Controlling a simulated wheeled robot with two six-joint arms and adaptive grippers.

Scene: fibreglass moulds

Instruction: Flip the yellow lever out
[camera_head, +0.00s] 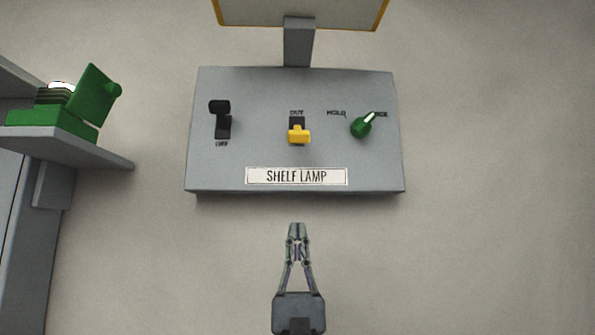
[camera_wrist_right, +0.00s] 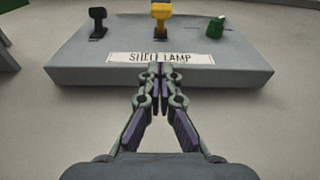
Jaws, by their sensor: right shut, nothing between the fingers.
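The yellow lever (camera_head: 299,135) sits in the middle of a grey panel (camera_head: 260,90) labelled SHELF LAMP. Its yellow handle is at the lower end of its dark slot, below the word OUT. The lever also shows at the top of the right wrist view (camera_wrist_right: 161,12). My right gripper (camera_head: 297,228) is shut and empty, below the panel's front edge in the head view and pointing up toward the lever. It is apart from the lever. In the wrist view its closed fingertips (camera_wrist_right: 160,70) overlap the label. My left gripper is not in view.
A black lever (camera_head: 222,120) stands left of the yellow one and a green knob (camera_head: 362,126) with a white pointer stands right.

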